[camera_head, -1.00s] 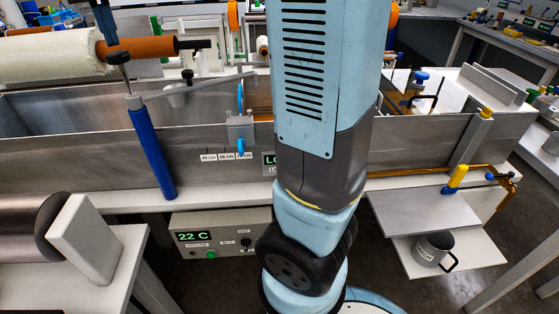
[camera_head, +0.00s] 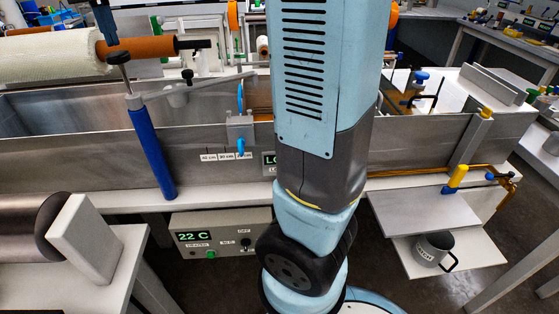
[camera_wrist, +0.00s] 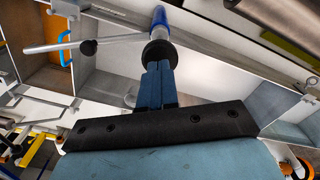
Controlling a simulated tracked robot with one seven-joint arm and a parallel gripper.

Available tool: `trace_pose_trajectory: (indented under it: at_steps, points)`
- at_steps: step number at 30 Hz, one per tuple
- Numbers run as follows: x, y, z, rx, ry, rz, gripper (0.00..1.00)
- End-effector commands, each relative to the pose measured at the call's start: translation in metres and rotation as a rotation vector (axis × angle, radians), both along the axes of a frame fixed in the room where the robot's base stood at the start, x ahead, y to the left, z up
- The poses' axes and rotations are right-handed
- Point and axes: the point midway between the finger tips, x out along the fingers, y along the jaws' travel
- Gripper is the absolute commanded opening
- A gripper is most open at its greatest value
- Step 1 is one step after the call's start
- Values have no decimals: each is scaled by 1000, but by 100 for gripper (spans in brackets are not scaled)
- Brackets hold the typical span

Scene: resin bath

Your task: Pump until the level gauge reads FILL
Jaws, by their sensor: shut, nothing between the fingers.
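The pump is a blue cylinder (camera_head: 152,150) leaning against the front of the metal bath, with a grey side bar (camera_head: 215,83) and a black-capped rod (camera_head: 119,60) on top. My gripper (camera_head: 107,35) is shut and empty just above this cap in the head view. In the wrist view my blue fingers (camera_wrist: 158,66) are together and point at the black cap (camera_wrist: 160,52); whether they touch it I cannot tell. The level gauge display (camera_head: 269,163) shows green letters starting "LO"; my arm hides the rest.
The metal bath (camera_head: 70,160) spans the bench. A control box (camera_head: 222,232) reading 22 C hangs below. A white-wrapped roll (camera_head: 45,57) is near my gripper.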

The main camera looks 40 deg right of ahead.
Motion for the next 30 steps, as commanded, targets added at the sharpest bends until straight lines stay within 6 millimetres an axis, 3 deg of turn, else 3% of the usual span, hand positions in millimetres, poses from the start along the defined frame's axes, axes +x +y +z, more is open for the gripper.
trace_pose_trajectory:
  at_steps: [18,26,30]
  points:
    - [0,0,-64,-1,3,0,0]
    - [0,0,-63,0,1,0,0]
    - [0,0,-49,0,-1,0,0]
